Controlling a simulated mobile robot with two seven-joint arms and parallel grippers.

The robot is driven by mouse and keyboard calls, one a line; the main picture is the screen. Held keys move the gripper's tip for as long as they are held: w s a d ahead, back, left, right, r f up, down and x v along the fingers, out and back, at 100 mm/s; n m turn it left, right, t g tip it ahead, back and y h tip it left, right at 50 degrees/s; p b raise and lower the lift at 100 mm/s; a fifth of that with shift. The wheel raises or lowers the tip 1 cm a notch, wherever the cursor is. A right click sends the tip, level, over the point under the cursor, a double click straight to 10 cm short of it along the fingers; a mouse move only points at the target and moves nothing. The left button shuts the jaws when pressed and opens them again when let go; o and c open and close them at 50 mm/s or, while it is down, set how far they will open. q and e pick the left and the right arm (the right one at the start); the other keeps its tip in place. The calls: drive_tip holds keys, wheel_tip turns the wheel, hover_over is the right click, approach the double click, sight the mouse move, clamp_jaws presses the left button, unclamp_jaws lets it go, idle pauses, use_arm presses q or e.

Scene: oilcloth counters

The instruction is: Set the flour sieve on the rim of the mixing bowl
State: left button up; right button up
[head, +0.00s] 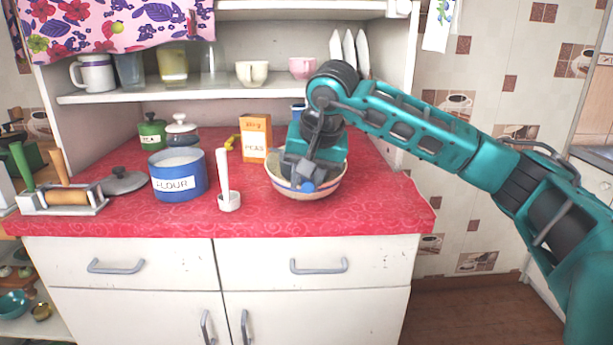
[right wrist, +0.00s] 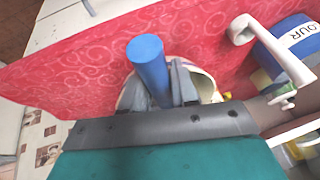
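The mixing bowl (head: 334,186), cream with a dark stripe, stands near the right front of the red counter. My right gripper (head: 307,177) is over it, pointing down. Its fingers are shut on a blue cylindrical handle (head: 307,187), which I take to be the flour sieve's. In the right wrist view the handle (right wrist: 148,62) sticks out between the grey fingers (right wrist: 160,88), with part of the bowl's rim (right wrist: 207,84) behind. The sieve's head is hidden by the gripper, so I cannot tell whether it touches the rim. My left gripper is not in view.
A white long-handled utensil (head: 228,200) stands left of the bowl, beside the blue flour canister (head: 180,185). An orange peas box (head: 255,138) is behind. A rack with rolling pins (head: 62,205) is far left. Shelves (head: 210,91) overhang the back. The front strip is clear.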

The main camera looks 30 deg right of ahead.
drive_tip(key=shift+o, duration=1.4)
drive_tip(key=shift+d+f, duration=0.1)
drive_tip(key=shift+f, duration=0.45)
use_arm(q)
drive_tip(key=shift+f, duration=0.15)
use_arm(e)
drive_tip(key=shift+o, duration=1.4)
drive_tip(key=shift+r, duration=0.1)
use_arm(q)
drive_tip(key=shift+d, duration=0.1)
use_arm(e)
drive_tip(key=shift+r, duration=0.35)
drive_tip(key=shift+v, duration=0.9)
use_arm(q)
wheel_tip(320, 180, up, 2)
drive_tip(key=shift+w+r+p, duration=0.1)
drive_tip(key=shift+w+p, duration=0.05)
drive_tip(key=shift+p, duration=0.7)
use_arm(e)
drive_tip(key=v, duration=1)
drive_tip(key=shift+r, duration=0.25)
